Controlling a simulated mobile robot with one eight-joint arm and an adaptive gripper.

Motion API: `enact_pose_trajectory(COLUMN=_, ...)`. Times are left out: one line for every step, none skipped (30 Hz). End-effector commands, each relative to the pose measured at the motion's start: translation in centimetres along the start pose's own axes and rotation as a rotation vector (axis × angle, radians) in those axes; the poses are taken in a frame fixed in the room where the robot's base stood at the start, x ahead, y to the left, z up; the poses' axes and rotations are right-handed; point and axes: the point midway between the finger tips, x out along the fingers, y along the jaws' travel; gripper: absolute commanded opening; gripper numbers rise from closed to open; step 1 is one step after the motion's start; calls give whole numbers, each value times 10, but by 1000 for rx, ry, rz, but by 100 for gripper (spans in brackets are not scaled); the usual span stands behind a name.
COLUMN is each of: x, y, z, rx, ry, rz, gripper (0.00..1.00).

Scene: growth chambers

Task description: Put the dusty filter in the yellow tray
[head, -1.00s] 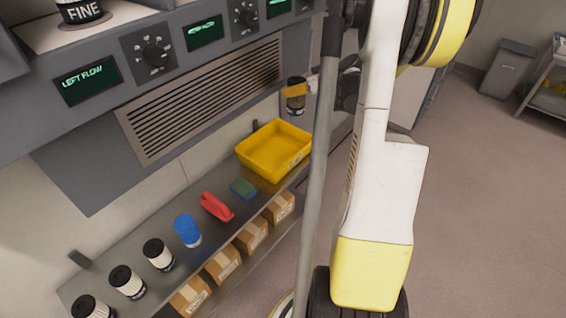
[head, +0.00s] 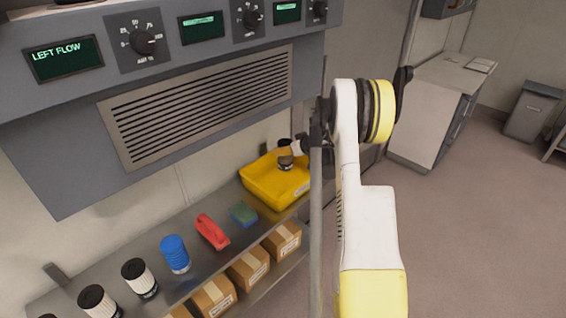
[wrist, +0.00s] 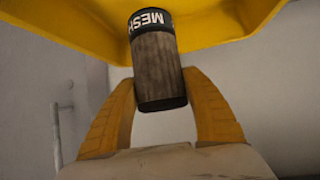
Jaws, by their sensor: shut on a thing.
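My gripper (head: 286,152) is small there and partly hides the filter. I cannot tell whether the filter touches the tray floor. The tray (wrist: 225,22) also shows in the wrist view, beyond the filter.
Cardboard boxes (head: 248,268) sit below. A control panel with a vent (head: 200,105) overhangs the shelf.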

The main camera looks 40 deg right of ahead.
Motion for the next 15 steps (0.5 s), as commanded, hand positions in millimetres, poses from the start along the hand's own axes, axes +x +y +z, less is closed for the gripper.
enact_pose_trajectory(x=8, y=-2, z=1, rx=-1, ry=0, rz=-1, gripper=19)
enact_pose_trajectory(x=11, y=-3, z=0, rx=0, ry=0, rz=-1, gripper=19)
enact_pose_trajectory(x=14, y=-4, z=0, rx=0, ry=0, rz=-1, gripper=19)
enact_pose_trajectory(x=15, y=-4, z=0, rx=0, ry=0, rz=0, gripper=19)
enact_pose_trajectory(x=16, y=-4, z=1, rx=0, ry=0, rz=0, gripper=19)
enact_pose_trajectory(x=18, y=-4, z=2, rx=0, ry=0, rz=1, gripper=19)
enact_pose_trajectory(x=19, y=-4, z=5, rx=0, ry=0, rz=1, gripper=19)
enact_pose_trajectory(x=22, y=-4, z=8, rx=0, ry=0, rz=1, gripper=19)
enact_pose_trajectory(x=25, y=-4, z=13, rx=0, ry=0, rz=1, gripper=19)
enact_pose_trajectory(x=28, y=-4, z=17, rx=0, ry=0, rz=1, gripper=19)
enact_pose_trajectory(x=31, y=-4, z=22, rx=0, ry=0, rz=1, gripper=19)
enact_pose_trajectory(x=34, y=-4, z=27, rx=0, ry=0, rz=1, gripper=19)
enact_pose_trajectory(x=37, y=-4, z=31, rx=1, ry=0, rz=1, gripper=19)
enact_pose_trajectory(x=38, y=-4, z=33, rx=1, ry=0, rz=1, gripper=19)
enact_pose_trajectory(x=39, y=-4, z=34, rx=1, ry=0, rz=1, gripper=19)
